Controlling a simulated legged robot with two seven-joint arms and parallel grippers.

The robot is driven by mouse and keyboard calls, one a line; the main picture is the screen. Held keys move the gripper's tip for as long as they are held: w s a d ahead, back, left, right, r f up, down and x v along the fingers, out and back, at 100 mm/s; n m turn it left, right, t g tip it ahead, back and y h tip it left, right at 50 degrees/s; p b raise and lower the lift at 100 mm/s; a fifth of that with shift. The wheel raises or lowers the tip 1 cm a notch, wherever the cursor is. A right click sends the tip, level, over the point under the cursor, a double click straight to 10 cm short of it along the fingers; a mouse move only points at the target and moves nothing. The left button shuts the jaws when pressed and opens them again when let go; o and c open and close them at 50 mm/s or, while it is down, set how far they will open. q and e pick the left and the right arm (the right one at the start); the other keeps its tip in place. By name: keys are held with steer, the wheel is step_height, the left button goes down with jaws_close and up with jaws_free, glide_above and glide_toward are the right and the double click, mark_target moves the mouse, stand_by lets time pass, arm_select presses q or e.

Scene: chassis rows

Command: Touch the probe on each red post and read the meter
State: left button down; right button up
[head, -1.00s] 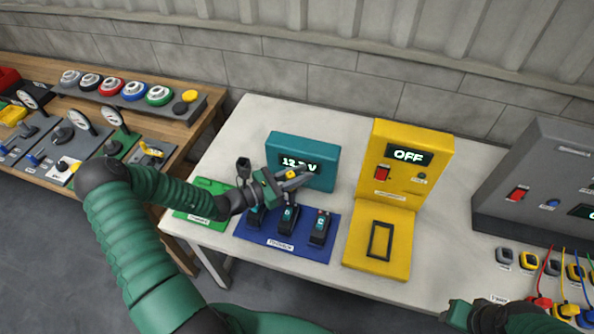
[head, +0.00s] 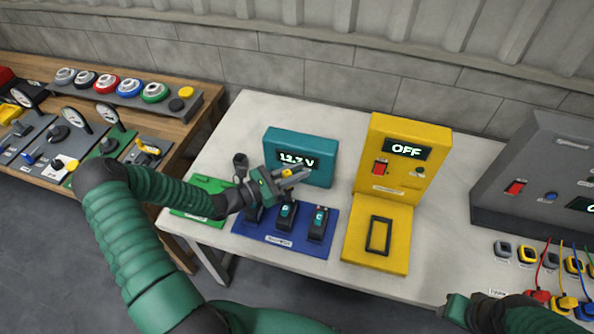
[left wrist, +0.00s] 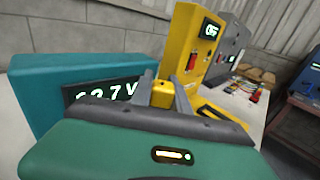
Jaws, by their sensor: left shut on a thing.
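My left gripper (head: 293,178) is shut on a yellow probe (head: 286,173), which also shows between the fingers in the left wrist view (left wrist: 162,94). It hovers over the left part of the blue tray (head: 281,246), in front of the teal meter (head: 327,147). The meter is lit and seems to read 12.7 V; one digit is hard to make out. Dark cells (head: 286,213) stand in a row on the tray, with small red spots on top. The leftmost is partly hidden by my gripper, and I cannot tell whether the probe touches its red post. My right gripper (head: 463,308) is at the lower right.
A yellow unit reading OFF (head: 400,150) stands right of the meter. A grey box (head: 540,180) and coloured leads (head: 565,280) are further right. A green mat (head: 200,207) lies left of the tray. A wooden bench (head: 185,131) holds gauges and knobs.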

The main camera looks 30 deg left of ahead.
steer(key=shift+a, duration=0.15)
steer(key=p+v, duration=0.2)
steer(key=p, duration=0.1)
steer(key=w+p+v, duration=0.1)
steer(key=p+v, duration=0.1)
steer(key=v, duration=0.1)
steer(key=shift+r+p, duration=0.4)
steer(key=shift+r, duration=0.05)
